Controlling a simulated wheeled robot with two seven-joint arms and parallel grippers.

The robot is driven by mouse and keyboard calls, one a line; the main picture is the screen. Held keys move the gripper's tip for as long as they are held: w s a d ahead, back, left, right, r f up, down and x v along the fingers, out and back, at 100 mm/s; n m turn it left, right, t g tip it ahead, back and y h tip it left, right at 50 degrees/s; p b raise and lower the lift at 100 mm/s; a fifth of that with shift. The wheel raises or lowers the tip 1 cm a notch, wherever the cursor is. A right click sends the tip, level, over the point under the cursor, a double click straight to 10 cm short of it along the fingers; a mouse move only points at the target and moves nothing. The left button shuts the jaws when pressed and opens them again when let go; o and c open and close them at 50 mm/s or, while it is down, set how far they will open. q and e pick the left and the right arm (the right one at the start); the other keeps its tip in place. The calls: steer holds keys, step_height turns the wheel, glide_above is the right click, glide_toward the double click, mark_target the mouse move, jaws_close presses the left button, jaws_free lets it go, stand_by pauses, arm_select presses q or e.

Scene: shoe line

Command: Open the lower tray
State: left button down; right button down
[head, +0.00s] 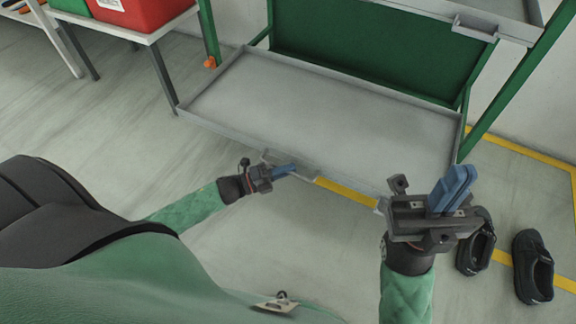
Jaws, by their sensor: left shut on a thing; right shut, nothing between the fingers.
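The lower tray (322,118) is a shallow grey tray in the green-framed rack, extending out in front of the frame. It looks empty. A grey handle (274,157) sticks out at the middle of its front edge. My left gripper (285,171) is at this handle, its blue fingers shut on it. My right gripper (455,188) is at the right, near the tray's front right corner. Its blue fingers point up and are shut with nothing between them.
An upper grey tray (490,14) with its own handle (474,28) is above at the top right. Black shoes (533,266) stand on the floor at the right by yellow floor lines. A table with a red bin (150,12) stands at the upper left. The floor at left is clear.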

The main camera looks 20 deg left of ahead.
arm_select(q)
steer(key=shift+f, duration=0.1)
steer(key=c, duration=1.5)
jaws_free()
steer(key=shift+o, duration=0.2)
steer(key=p+v, duration=0.2)
steer(key=v, duration=0.5)
steer(key=shift+s+a, duration=0.25)
steer(key=shift+a, duration=0.05)
